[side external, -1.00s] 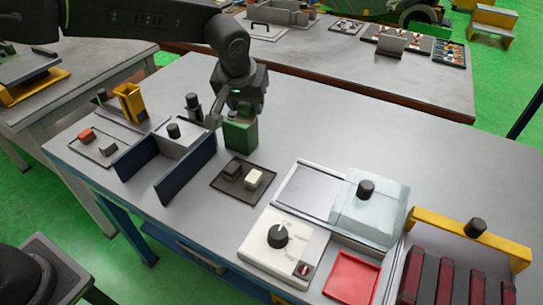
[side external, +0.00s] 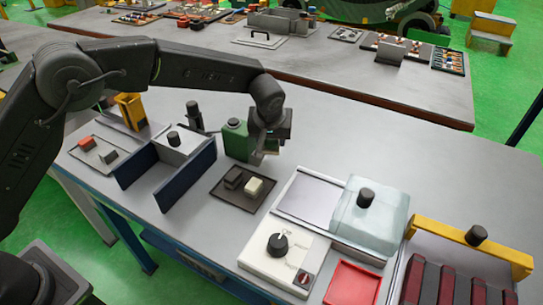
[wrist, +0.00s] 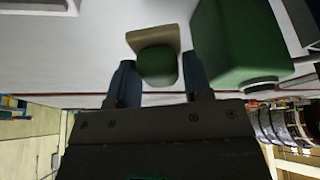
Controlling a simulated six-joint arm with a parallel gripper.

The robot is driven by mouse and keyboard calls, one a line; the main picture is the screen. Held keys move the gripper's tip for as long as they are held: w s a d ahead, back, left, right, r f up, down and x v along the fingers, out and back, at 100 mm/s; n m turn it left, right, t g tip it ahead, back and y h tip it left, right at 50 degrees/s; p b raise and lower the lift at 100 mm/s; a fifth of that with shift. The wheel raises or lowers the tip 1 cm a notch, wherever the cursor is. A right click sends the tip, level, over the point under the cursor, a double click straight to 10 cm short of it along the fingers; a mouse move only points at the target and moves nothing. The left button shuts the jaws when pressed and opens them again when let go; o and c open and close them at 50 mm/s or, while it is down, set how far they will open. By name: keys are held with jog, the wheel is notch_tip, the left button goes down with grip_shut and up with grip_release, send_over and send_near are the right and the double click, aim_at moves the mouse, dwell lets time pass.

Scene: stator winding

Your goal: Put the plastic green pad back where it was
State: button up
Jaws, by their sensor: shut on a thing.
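My gripper (side external: 266,155) is low over the table, just right of a green box-shaped container (side external: 238,140). In the wrist view its two blue fingers (wrist: 160,82) are on either side of a small rounded green pad (wrist: 157,65) with a beige part behind it. The gripper is shut on this pad. In the side view the pad is mostly hidden by the gripper. The green container also shows in the wrist view (wrist: 240,45), right of the fingers and apart from the pad.
A dark tray (side external: 222,194) with a dark block and a white block (side external: 253,186) lies in front of the gripper. Blue-walled fixture (side external: 172,185) stands left. A white dial box (side external: 282,250), clear cover (side external: 370,215) and red tray (side external: 352,284) are right.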

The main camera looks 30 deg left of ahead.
aim_at(271, 165)
jog(key=shift+f, duration=2.85)
jog(key=shift+f, duration=0.1)
jog(key=o, duration=0.8)
jog(key=shift+o, duration=0.2)
jog(key=v, duration=1.2)
jog(key=shift+r, duration=0.2)
